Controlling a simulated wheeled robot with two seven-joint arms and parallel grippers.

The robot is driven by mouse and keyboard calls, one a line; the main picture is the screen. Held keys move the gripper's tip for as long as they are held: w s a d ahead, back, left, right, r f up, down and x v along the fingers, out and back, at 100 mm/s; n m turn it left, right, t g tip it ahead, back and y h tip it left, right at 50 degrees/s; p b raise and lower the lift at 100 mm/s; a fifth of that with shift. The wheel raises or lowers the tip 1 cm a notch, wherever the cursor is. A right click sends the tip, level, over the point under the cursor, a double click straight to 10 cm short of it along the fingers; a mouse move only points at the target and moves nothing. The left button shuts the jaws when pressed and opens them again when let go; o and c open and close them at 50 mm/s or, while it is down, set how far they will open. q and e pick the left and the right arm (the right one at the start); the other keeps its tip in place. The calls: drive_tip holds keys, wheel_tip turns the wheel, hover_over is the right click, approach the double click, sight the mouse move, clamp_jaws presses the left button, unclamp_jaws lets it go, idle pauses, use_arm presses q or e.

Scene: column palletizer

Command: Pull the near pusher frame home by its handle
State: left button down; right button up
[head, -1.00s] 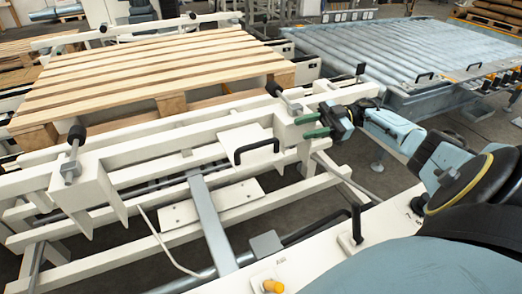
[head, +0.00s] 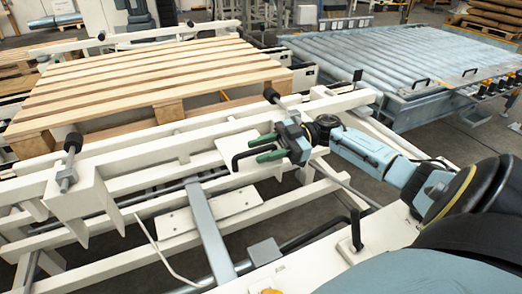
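The near pusher frame (head: 92,196) is a white beam structure across the front of the pallet, with two black-tipped bumpers (head: 74,143) on it. Its handle (head: 240,157) is a black bar on a white plate at the middle of the frame. My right gripper (head: 262,147) comes in from the right with its two green fingers spread apart. The fingers point left at the handle, and the right part of the bar appears to lie between them. I cannot tell whether they touch it. My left gripper is not in view.
A wooden pallet (head: 150,75) lies behind the frame. A roller conveyor (head: 400,55) with black handles stands at the back right. A white panel (head: 385,235) with another black handle (head: 356,228) is in front of me at the lower right.

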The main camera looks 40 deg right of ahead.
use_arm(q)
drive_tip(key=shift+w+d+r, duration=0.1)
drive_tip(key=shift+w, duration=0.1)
use_arm(e)
drive_tip(key=shift+w+a, duration=0.1)
drive_tip(key=shift+a, duration=0.2)
clamp_jaws()
